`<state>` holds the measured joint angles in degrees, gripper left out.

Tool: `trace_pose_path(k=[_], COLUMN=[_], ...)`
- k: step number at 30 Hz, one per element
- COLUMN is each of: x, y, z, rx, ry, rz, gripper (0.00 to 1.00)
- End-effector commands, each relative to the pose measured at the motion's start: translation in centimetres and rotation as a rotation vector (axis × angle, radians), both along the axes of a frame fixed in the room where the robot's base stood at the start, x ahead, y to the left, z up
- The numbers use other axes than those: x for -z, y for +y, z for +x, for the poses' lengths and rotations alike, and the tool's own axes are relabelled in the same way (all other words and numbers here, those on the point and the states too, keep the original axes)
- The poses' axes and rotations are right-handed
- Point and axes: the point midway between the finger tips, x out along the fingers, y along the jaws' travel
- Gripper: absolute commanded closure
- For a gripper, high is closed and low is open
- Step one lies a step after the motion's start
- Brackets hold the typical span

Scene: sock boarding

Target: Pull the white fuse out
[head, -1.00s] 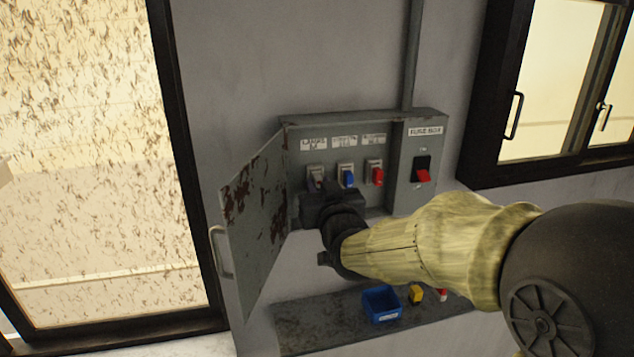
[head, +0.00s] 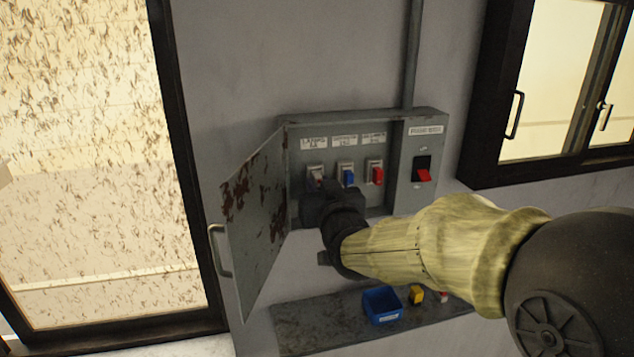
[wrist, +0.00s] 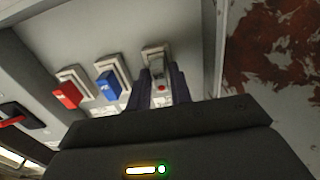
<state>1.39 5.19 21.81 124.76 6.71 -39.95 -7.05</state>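The white fuse (wrist: 161,96) shows in the wrist view between my two dark fingers, in line with the leftmost holder of the panel in the head view. A small red mark is on it. My gripper (wrist: 160,80) has one finger on each side of the fuse, very close to it. I cannot tell whether the fingers press on it. In the head view my gripper (head: 318,187) is inside the open fuse box, and its body partly hides the fuse and the fingertips.
The grey fuse box (head: 425,128) also holds a blue fuse (head: 348,177), a red fuse (head: 377,175) and a red switch (head: 423,175). Its rusty door (head: 252,225) stands open at the left. A shelf below (head: 300,325) bears a blue bin (head: 381,307) and small blocks.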

Motion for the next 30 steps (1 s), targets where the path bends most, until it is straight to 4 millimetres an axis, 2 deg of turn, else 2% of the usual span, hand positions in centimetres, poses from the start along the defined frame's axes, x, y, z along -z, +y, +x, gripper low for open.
trace_pose_path(k=[2,6,30], x=[0.0,0.0,0.0], y=[0.0,0.0,-0.3], z=[0.0,0.0,-1.5], rx=[0.0,0.0,-0.003], ry=[0.0,0.0,0.0], rz=[0.0,0.0,-0.001], gripper=[0.79,1.0,1.0])
